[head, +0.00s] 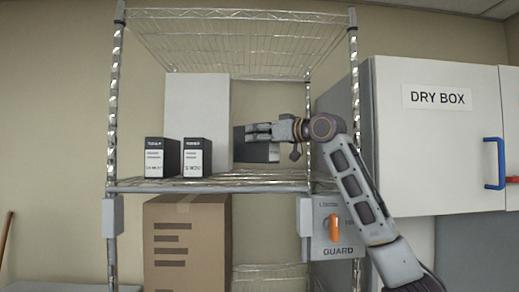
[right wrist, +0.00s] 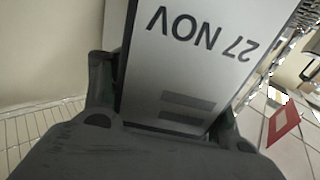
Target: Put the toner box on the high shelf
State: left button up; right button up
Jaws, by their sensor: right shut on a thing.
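My right gripper (head: 260,132) reaches in from the right over the wire shelf and is shut on a dark toner box (head: 256,152) with a pale label. In the right wrist view the same box (right wrist: 185,65) lies between the two fingers, its label reading "27 NOV" upside down. The box is over the right part of the high shelf (head: 250,188); I cannot tell whether it touches the wires. Two upright black toner boxes with white labels, one on the left (head: 155,157) and one beside it (head: 196,157), stand on the shelf's left part. My left gripper is not in view.
A tall white box (head: 208,100) stands behind the upright toner boxes. Wire shelving (head: 240,20) is overhead and a cardboard carton (head: 187,245) is below. A guard box with an orange handle (head: 335,228) hangs at right, near the white dry box cabinet (head: 435,150).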

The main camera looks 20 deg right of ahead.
aim_at(274, 148)
jog(key=shift+f, duration=2)
jog(key=shift+f, duration=0.1)
jog(key=o, duration=1.5)
jog(key=shift+f, duration=0.1)
jog(key=shift+s, duration=0.2)
jog(key=shift+b+v, duration=0.85)
jog(key=shift+v, duration=1.85)
jog(key=shift+b+v, duration=0.8)
jog(key=shift+v, duration=1.9)
